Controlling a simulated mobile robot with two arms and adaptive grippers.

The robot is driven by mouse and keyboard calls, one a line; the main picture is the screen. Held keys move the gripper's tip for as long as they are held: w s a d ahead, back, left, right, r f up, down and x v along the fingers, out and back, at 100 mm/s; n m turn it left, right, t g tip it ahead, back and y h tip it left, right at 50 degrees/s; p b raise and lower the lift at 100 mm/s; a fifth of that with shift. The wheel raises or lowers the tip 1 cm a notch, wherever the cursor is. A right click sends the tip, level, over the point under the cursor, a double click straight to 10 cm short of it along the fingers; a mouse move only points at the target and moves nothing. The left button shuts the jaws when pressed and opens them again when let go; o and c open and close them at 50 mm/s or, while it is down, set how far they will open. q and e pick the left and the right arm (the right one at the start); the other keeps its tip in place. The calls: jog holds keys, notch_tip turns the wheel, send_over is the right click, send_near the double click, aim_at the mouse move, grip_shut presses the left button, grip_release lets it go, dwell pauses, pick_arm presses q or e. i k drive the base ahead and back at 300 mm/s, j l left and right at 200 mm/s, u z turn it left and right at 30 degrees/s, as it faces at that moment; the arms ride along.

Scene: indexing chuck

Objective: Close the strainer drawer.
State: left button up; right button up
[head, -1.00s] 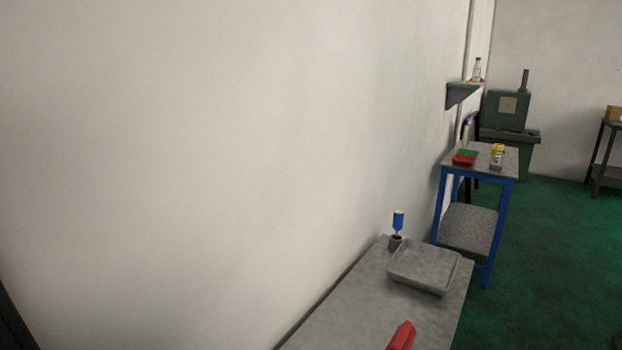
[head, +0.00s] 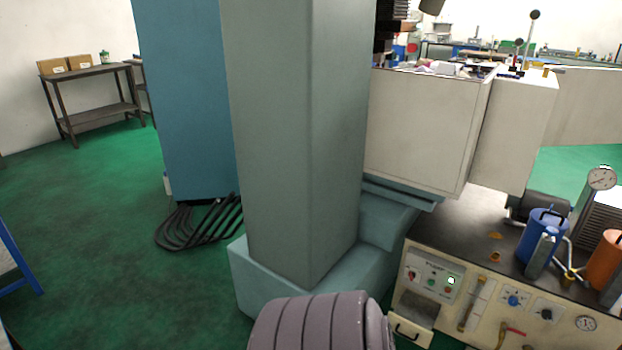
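A small cream drawer front with a pale handle (head: 406,330) shows at the bottom, at the lower left of a cream control panel (head: 470,290). It looks like the strainer drawer, though no label on it can be read. A grey area (head: 416,307) shows between this front and the panel, so the drawer appears pulled out. Its lower part is cut off by the picture edge. Neither of my grippers is in the head view.
A large grey-green machine column (head: 300,140) stands in the middle. Black hoses (head: 205,225) lie on the green floor to its left. A blue canister (head: 543,235) and an orange canister (head: 607,262) stand on the bench top. The floor (head: 120,230) at left is open.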

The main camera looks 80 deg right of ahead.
aim_at(414, 317)
jog(key=k+z, duration=0.1)
jog(key=z, duration=3.35)
